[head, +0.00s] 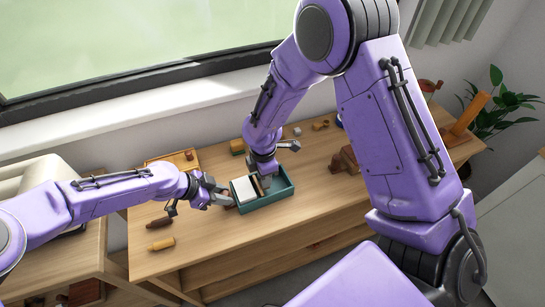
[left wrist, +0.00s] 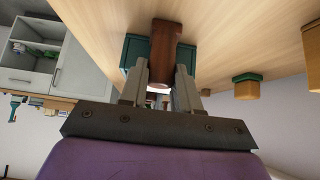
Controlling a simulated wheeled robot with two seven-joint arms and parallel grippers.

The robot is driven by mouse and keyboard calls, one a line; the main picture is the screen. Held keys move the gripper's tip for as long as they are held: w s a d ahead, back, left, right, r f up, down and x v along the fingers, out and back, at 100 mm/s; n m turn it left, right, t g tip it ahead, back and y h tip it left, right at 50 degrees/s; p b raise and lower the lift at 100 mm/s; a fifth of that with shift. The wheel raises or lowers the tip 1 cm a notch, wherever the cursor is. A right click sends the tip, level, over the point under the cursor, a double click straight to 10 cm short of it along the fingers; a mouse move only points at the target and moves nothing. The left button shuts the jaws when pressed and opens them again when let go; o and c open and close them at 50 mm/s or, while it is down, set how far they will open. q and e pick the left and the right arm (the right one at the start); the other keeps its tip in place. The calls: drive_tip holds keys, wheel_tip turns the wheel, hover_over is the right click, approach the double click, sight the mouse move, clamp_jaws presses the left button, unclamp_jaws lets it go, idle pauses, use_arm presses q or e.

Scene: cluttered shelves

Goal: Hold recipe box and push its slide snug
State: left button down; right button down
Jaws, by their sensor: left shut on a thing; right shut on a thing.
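The recipe box is an open teal tray (head: 275,201) on the wooden table, with pale cards (head: 244,189) standing in its left part. My left gripper (head: 228,198) is at the box's left end. In the left wrist view its fingers (left wrist: 160,92) are shut on a brown wooden piece (left wrist: 164,48), which looks like a handle in front of the box's teal wall (left wrist: 133,52). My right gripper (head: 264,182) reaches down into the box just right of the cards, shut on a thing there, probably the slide. Its fingers largely hide that thing.
A brown piece (head: 160,222) and a yellow-orange piece (head: 161,243) lie on the table at the front left. A wooden tray (head: 172,160) stands behind. A dark brown block (head: 344,160) is to the right. Table between box and block is clear.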

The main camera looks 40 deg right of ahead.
drive_tip(key=shift+w+a, duration=0.1)
drive_tip(key=shift+a, duration=0.4)
drive_tip(key=c, duration=0.9)
unclamp_jaws()
drive_tip(key=shift+o, duration=0.2)
wheel_tip(320, 180, up, 12)
